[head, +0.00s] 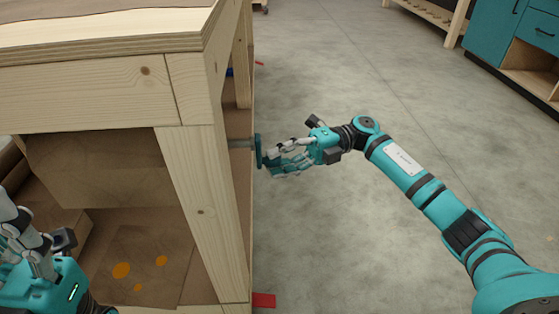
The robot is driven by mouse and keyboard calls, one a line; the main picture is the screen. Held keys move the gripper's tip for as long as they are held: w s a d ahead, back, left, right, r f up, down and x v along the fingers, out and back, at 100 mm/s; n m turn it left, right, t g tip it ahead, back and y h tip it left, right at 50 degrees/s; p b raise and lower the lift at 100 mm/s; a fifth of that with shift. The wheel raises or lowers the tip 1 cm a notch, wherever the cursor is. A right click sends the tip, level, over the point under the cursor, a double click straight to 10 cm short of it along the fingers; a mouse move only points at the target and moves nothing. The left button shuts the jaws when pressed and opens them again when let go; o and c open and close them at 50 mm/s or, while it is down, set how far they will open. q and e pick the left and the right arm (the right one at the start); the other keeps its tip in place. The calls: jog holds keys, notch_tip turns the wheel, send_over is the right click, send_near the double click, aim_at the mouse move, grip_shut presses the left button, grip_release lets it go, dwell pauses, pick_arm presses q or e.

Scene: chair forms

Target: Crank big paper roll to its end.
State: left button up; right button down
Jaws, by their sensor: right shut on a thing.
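The brown paper (95,165) hangs under the wooden table top at the left, and its lower part (165,245) has orange spots. The roll's full shape is hidden behind the table frame. A crank with a grey shaft (240,143) and a teal end piece (258,151) sticks out of the table's right side. My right gripper (274,160) is shut on the crank at this end; its fingers hide the part they hold. My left gripper (22,235) is at the lower left in front of the table, its grip partly cut off by the picture edge.
The wooden table (90,100) with thick legs fills the left side. Red marks (263,300) lie on the grey floor beside it. Teal cabinets (500,45) and a wooden rack (430,15) stand at the far right. The concrete floor (350,75) between is clear.

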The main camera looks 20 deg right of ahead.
jog(key=c, duration=1.1)
grip_release()
jog(key=shift+o, duration=0.2)
jog(key=shift+d, duration=0.15)
jog(key=w+d, duration=0.1)
jog(key=d, duration=1)
jog(key=shift+w+d, duration=0.15)
jog(key=shift+d, duration=0.25)
jog(key=shift+f, duration=0.1)
